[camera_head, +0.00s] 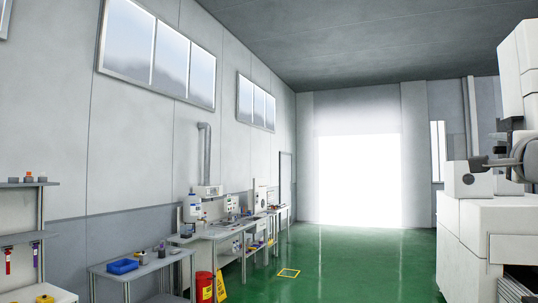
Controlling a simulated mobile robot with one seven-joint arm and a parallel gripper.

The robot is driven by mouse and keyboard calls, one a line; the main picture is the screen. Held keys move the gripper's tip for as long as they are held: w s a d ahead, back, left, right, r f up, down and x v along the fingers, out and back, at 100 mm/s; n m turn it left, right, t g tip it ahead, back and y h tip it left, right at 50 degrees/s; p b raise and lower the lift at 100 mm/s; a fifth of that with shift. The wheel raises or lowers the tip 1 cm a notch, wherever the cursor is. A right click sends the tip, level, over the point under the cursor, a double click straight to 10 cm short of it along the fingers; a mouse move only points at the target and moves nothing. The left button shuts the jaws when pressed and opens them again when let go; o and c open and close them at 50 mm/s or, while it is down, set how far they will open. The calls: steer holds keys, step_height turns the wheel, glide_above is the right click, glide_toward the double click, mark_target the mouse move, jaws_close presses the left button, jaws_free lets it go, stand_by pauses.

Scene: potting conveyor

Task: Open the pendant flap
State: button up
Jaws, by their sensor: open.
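I cannot make out a pendant or its flap in this view. A large white machine (465,235) stands at the right edge, cut off by the picture. It has a grey rounded part with a dark knob (480,165) on its upper side. My gripper is not in view.
A workbench with equipment (235,229) runs along the left wall. Nearer are a low table (125,274) with a blue box (122,266) and a shelf (25,184). A red bin (204,287) and yellow sign (221,287) stand by the bench. The green floor (350,265) is clear towards the bright doorway.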

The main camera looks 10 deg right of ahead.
jaws_close()
stand_by(0.3)
stand_by(1.2)
